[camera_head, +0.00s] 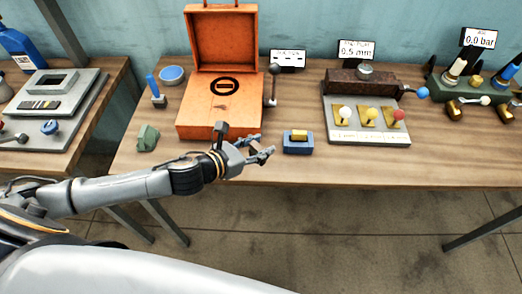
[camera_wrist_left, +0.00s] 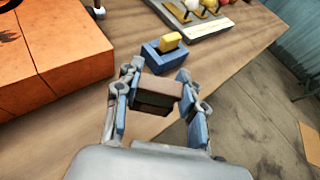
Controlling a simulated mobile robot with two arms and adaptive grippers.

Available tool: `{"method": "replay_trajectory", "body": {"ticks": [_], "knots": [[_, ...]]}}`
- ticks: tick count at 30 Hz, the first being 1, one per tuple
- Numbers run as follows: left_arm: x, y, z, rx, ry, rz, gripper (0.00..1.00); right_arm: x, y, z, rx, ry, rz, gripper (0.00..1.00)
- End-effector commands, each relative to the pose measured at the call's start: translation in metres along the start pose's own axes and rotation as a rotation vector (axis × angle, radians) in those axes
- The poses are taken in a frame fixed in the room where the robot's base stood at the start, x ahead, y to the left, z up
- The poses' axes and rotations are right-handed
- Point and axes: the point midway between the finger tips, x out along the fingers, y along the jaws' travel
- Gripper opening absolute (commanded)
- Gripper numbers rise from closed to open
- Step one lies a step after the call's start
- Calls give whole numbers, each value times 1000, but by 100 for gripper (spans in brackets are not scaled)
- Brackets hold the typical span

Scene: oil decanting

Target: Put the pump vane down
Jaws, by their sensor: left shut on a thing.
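My left gripper (camera_head: 262,147) reaches over the front part of the wooden table, in front of the orange box and left of a small blue block. In the left wrist view, the left gripper (camera_wrist_left: 158,84) is shut on a brown block, which I take to be the pump vane (camera_wrist_left: 157,93). The vane lies crosswise between the two fingers. I cannot make out the vane in the head view. How high it is above the table is hard to tell. My right gripper is not in view.
The blue block (camera_head: 298,147) carries a yellow piece (camera_head: 299,135). The open orange box (camera_head: 208,112) stands behind the gripper. A green lump (camera_head: 147,138) sits to the left. A board with coloured knobs (camera_head: 366,133) stands to the right. Bare table (camera_head: 235,171) shows along the front edge.

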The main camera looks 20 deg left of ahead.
Motion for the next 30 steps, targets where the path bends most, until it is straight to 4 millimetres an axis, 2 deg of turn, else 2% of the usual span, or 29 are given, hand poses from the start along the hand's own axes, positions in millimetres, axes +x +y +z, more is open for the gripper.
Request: {"method": "replay_trajectory", "body": {"ticks": [3,8,12,15,26,27,30], "knots": [[13,5,-7,0,-2,1,5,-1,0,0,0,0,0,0],[23,8,-13,-1,-2,1,5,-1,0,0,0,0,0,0],[31,8,-33,-5,2,0,5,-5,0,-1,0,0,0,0],[34,9,-40,-1,0,0,5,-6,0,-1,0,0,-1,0],[36,9,-45,1,-1,0,5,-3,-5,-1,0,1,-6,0],[36,9,-46,1,0,0,42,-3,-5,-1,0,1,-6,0],[36,9,-45,1,0,0,62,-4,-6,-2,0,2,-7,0]]}}
